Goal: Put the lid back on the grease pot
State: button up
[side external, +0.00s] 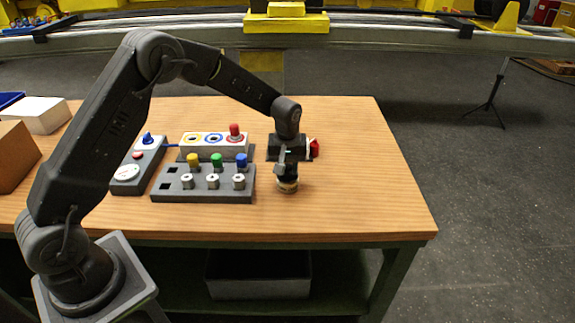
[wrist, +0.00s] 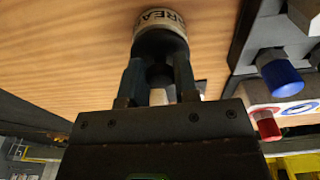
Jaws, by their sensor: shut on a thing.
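The grease pot (side external: 288,187) is a small round pot with a pale label, upright on the wooden table right of the grey rack. Its lettered label also shows at the top of the wrist view (wrist: 160,18). My gripper (side external: 287,171) points down directly above the pot. In the wrist view its two fingers (wrist: 159,78) are shut on the knob of the black lid (wrist: 160,42). The lid lines up over the pot's top and looks to be touching it or very close. I cannot tell whether it is fully seated.
A grey rack (side external: 205,196) with colored plugs and metal pieces stands left of the pot. Behind it is a white block with colored rings (side external: 212,140). A red item (side external: 314,148) lies behind my gripper. The table's right side is clear.

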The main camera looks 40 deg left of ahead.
jog(key=shift+f, duration=0.45)
dwell(0.9)
jog(key=o, duration=1)
jog(key=shift+r, duration=3.5)
